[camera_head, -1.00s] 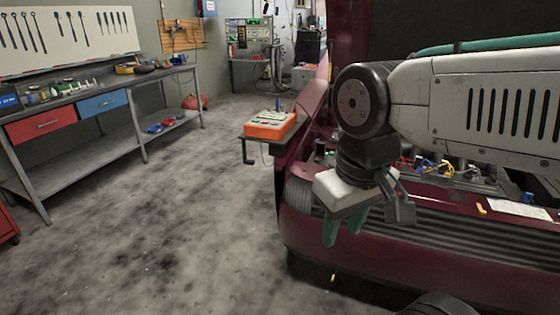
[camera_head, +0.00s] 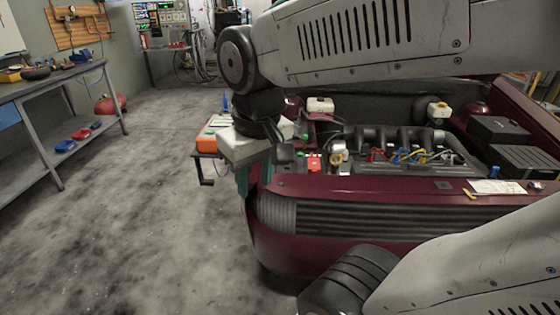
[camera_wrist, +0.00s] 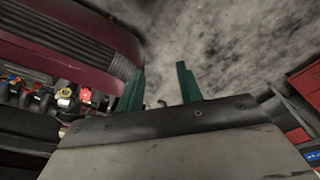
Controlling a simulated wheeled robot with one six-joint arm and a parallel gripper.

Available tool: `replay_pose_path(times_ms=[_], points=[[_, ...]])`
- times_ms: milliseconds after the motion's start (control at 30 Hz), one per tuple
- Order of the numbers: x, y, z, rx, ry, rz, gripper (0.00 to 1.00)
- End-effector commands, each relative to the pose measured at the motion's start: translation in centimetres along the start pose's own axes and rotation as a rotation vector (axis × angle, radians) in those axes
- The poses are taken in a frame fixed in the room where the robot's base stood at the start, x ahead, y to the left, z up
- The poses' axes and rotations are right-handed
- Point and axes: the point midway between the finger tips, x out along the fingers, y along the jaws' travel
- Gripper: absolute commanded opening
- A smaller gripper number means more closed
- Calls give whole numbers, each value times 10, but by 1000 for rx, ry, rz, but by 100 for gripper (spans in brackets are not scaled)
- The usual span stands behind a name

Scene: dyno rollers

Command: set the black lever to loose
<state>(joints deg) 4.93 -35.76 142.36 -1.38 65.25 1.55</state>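I cannot pick out a black lever for certain in either view. My gripper (camera_head: 242,182) hangs at the front left corner of the red car, beside its grille, and my wrist housing hides part of the fingers. In the wrist view, the two green fingers of my gripper (camera_wrist: 160,67) stand apart with nothing held between them. A small dark hooked shape (camera_wrist: 161,103) shows near the finger bases; I cannot tell what it is.
The red car's engine bay (camera_head: 400,150) is open, with colored wires and caps. An orange box (camera_head: 207,144) sits on a small stand behind my gripper. A workbench (camera_head: 50,82) stands at the left. The floor (camera_head: 130,220) between is clear.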

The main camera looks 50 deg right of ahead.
Motion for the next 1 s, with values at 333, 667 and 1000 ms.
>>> replay_pose_path(times_ms=[333, 667, 1000], points=[[55, 94, -167, 300, 75, 89, 36], [176, 244, -270, 563, 159, 154, 36], [284, 353, -289, 722, 223, 182, 36]])
